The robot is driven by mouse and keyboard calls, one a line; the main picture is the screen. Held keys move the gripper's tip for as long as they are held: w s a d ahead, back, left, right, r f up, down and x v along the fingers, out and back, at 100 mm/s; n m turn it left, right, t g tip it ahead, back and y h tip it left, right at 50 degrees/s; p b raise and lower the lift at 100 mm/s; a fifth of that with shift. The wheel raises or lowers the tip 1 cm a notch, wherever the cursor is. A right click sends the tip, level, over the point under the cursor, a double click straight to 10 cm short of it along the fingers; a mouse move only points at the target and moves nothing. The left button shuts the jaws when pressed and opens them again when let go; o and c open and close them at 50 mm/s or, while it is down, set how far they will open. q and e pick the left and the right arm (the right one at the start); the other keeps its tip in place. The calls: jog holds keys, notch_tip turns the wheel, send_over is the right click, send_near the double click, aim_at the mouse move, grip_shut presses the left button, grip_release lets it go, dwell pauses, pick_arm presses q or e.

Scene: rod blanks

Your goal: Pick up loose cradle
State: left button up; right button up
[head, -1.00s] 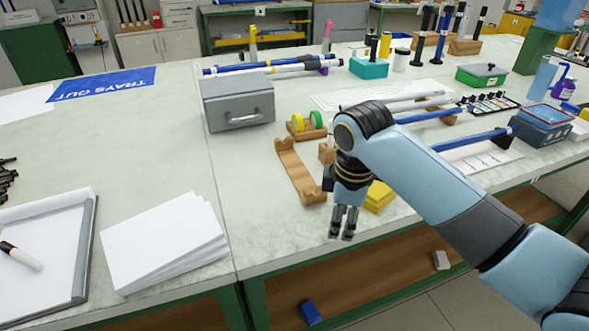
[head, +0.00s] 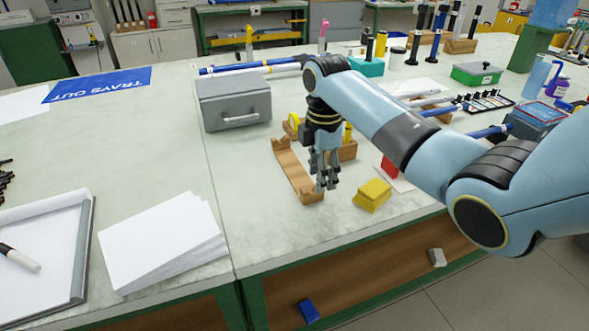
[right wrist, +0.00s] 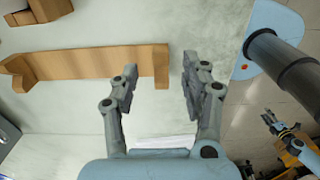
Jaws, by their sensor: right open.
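The loose cradle (head: 291,168) is a light brown wooden strip with a raised block at each end, lying on the pale bench. In the right wrist view the cradle (right wrist: 95,62) runs across the upper left. My right gripper (head: 327,186) points down at the cradle's near end and partly overlaps it in the head view. In the right wrist view its two fingers (right wrist: 160,72) are apart, with the cradle's near end block showing between the tips. I see no grip on it; the exact height gap cannot be told.
A yellow block (head: 373,193) lies to the right of the cradle. Another wooden holder (head: 348,150) and a red item (head: 390,167) are behind my right arm. A grey box (head: 235,103) stands behind. The bench left of the cradle is clear up to white sheets (head: 160,243).

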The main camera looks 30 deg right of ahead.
notch_tip(320, 180, down, 4)
jog(key=shift+f, duration=0.2)
grip_shut()
